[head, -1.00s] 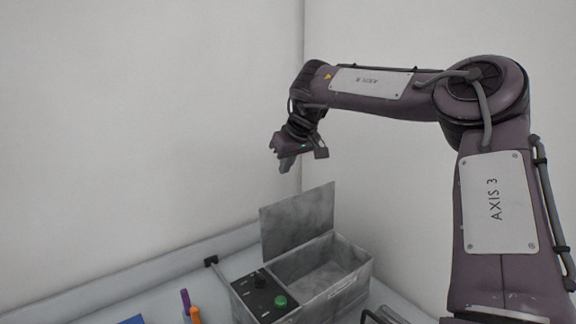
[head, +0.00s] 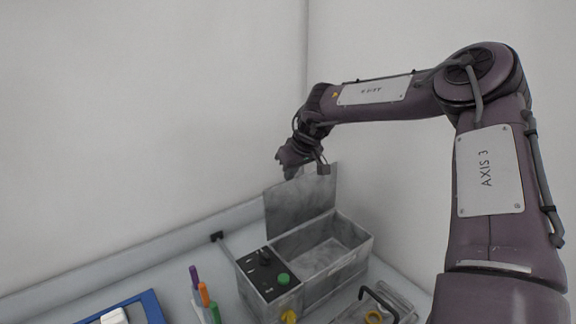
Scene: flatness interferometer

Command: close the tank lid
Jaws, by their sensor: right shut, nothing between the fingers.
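The tank (head: 338,269) is a grey metal box with an open, empty-looking basin, standing on the bench near the corner. Its lid (head: 305,205) stands raised along the back edge, tilted slightly back. My left gripper is not in view.
Purple, orange and green pens (head: 204,294) stand left of the tank. A blue-edged tray (head: 152,305) with a white item lies at lower left. A clear tray (head: 398,296) with a black handle and a yellow ring is at lower right. White walls stand close behind.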

